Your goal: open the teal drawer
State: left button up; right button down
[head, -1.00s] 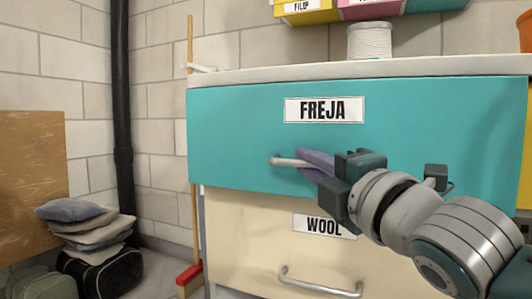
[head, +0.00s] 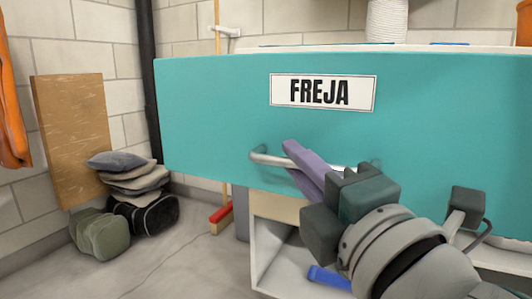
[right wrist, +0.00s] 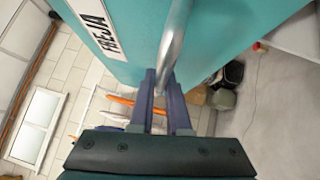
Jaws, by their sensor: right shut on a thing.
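The teal drawer (head: 215,110) carries a white label reading FREJA and stands out from its cabinet, pulled toward me. Its metal bar handle (head: 268,158) runs across the lower front. My right gripper (head: 292,160) is shut on the handle, its purple fingers around the bar and its body hiding the handle's right part. In the right wrist view the handle (right wrist: 174,38) runs down between the fingers of my right gripper (right wrist: 165,78), with the teal front (right wrist: 135,30) beside it. My left gripper is not in view.
Below the drawer is a pale open compartment (head: 262,265) with a blue item (head: 328,277) in it. A white spool (head: 387,20) stands behind the drawer front. Cushions (head: 135,178), bags (head: 100,235), a board (head: 70,135) and a red broom head (head: 221,218) are at left. The floor between is clear.

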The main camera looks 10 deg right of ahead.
dwell(0.3)
jog(key=c, duration=0.9)
grip_release()
jog(key=shift+s, duration=0.1)
jog(key=p+v, duration=0.1)
jog(key=v, duration=0.9)
